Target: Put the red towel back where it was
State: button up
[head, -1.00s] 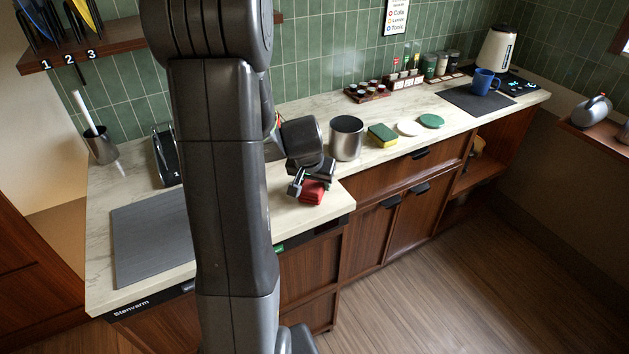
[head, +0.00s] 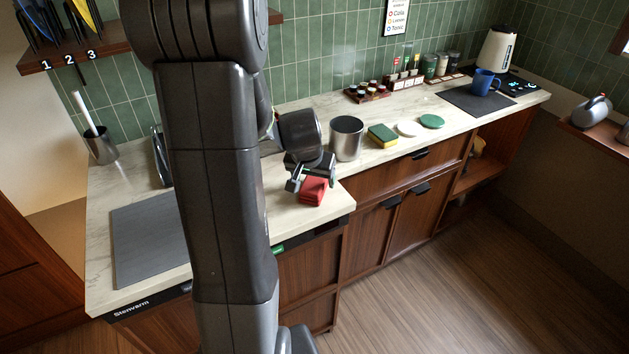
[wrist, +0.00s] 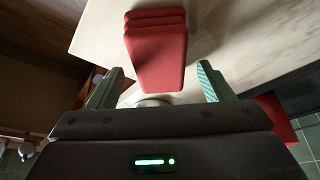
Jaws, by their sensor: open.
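The folded red towel (head: 313,191) lies as a small layered stack on the pale counter near its front edge, right of the big arm link. My gripper (head: 312,182) is just above and behind it, jaws apart. In the wrist view the towel (wrist: 157,52) lies ahead of the open jaws (wrist: 160,86), lined up with the space between the green-padded fingers and apart from both. Nothing is held. The towel's far side is partly hidden by the gripper in the head view.
A steel canister (head: 346,140) stands close right of the gripper. Beyond it are a sponge (head: 382,135), a white disc (head: 409,128) and a green disc (head: 432,121). Another red thing (wrist: 277,118), unidentified, shows behind the gripper in the wrist view. A grey mat (head: 150,240) lies left.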

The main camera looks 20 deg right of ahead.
jog(key=v, duration=0.9)
jog(key=shift+r, duration=0.35)
jog(key=shift+s+a, duration=0.1)
jog(key=shift+s, duration=0.05)
jog(key=x, duration=1.2)
jog(key=shift+f, duration=0.25)
jog(key=shift+r, duration=0.75)
